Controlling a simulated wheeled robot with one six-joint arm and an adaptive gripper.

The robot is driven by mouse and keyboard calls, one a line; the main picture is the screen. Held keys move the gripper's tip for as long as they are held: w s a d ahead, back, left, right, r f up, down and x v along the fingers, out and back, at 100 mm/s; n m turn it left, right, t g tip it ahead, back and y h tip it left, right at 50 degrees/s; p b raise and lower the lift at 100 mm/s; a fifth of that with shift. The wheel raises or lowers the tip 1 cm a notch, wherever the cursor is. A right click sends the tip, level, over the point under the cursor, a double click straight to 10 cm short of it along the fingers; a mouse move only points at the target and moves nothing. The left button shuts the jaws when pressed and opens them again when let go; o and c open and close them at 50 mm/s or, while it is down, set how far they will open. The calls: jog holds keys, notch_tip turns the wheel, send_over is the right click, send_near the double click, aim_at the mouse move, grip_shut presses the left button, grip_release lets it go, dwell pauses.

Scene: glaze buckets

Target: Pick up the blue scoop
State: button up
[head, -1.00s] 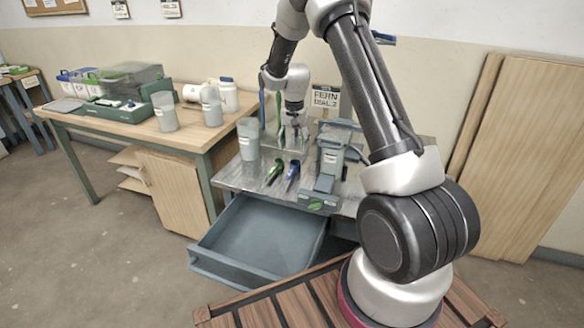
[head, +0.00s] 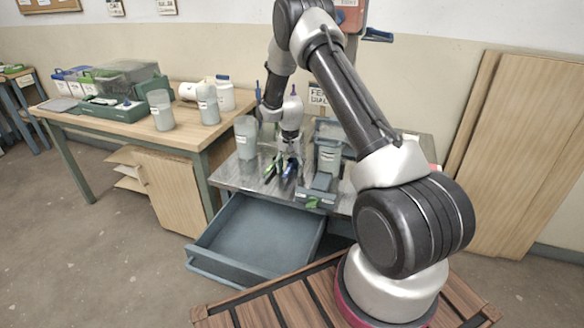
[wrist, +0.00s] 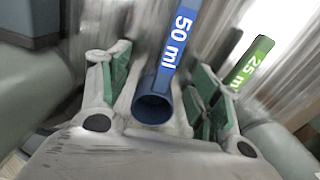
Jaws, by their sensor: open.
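The blue scoop (wrist: 179,48) shows in the wrist view with its handle marked "50 ml" and its round cup toward me, between the two open fingers of my gripper (wrist: 160,95). I cannot tell whether the fingers touch it. In the head view the blue scoop (head: 289,170) lies on the metal-topped table, with my gripper (head: 289,158) right over it. The green scoop (wrist: 252,66), marked "25 ml", lies just right of the right finger in the wrist view. In the head view it is left of the blue one (head: 271,168).
A grey-green cup (head: 246,137) stands at the table's left. A grey device (head: 326,160) stands close on the right. An open, empty drawer (head: 258,238) juts out below the table front. A wooden table (head: 190,136) with containers is at the left.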

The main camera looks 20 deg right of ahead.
jog(key=c, duration=1.1)
jog(key=shift+r, duration=0.15)
